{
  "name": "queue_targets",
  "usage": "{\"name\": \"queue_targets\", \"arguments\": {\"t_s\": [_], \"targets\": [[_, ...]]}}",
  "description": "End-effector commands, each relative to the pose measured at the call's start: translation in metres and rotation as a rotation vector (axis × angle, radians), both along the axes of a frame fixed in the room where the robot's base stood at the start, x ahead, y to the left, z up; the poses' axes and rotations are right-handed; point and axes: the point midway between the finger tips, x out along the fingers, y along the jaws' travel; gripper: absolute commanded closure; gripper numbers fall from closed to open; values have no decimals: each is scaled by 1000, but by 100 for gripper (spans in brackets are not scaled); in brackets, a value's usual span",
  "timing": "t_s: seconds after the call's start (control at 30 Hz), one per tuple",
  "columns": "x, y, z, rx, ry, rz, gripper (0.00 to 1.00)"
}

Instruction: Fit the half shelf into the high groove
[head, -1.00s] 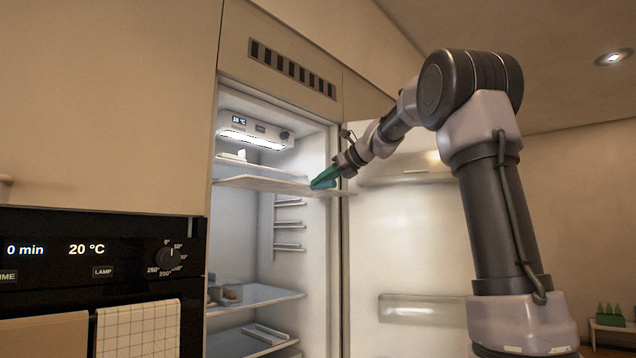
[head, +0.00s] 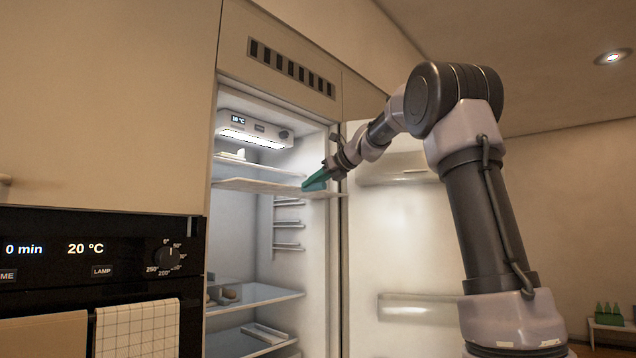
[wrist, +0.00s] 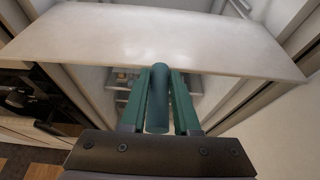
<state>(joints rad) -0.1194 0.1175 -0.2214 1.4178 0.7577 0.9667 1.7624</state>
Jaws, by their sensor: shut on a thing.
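The half shelf (head: 262,187) is a thin pale panel, held about level at the mouth of the open fridge, in its upper part. My gripper (head: 308,184) has green fingers and is shut on the shelf's front edge at its right part. In the wrist view the shelf (wrist: 150,38) spans most of the width beyond my gripper (wrist: 160,78). Groove ledges (head: 289,223) run in short rows on the fridge's inner wall, below the shelf. Another shelf (head: 262,171) lies just above the held one. I cannot tell which groove is the high one.
The fridge door (head: 400,250) stands open at the right, with door bins. Lower fridge shelves (head: 255,297) hold small items. An oven (head: 100,260) with hanging towels (head: 137,325) is at the left. The lit control box (head: 254,130) is at the fridge top.

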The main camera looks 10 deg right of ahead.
Motion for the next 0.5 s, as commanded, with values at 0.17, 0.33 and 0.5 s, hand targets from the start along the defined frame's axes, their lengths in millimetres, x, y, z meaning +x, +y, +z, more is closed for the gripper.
{"name": "queue_targets", "arguments": {"t_s": [0.17,0.33,0.5], "targets": [[8,6,-1,1,-1,1,100],[10,8,-1,0,-2,0,100],[10,8,-1,1,-1,1,100]]}}
